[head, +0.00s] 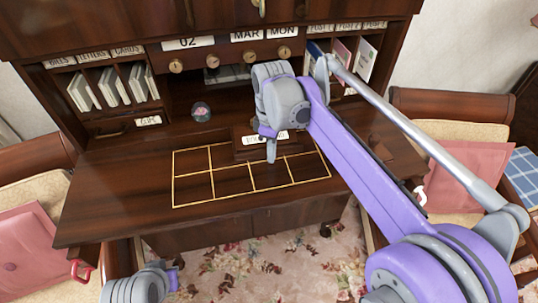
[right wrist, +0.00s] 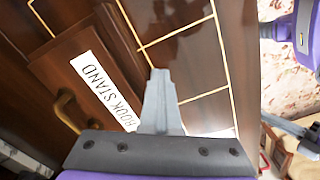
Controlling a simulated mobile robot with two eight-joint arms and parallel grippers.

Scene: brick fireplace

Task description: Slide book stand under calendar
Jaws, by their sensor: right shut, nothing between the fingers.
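The book stand (head: 248,151) is a dark wooden box with a white label, on the desktop over the back of a gold-lined grid. In the right wrist view, the book stand (right wrist: 58,52) shows its "BOOK STAND" label and brass handle. My right gripper (head: 271,158) is shut and empty, pointing down at the book stand's front. Its shut fingers (right wrist: 158,78) appear beside the label; I cannot tell whether they touch. The calendar (head: 222,52) reads 02, MAR, MON, above a recess (head: 228,73). Part of my left arm shows at bottom left; its fingers are unclear.
Shelves of letters (head: 112,85) stand left of the recess, and more slots (head: 362,62) stand right. A small round object (head: 201,112) sits on the desk left of the book stand. Chairs with pink cushions (head: 465,172) flank the desk. The desktop's left side is clear.

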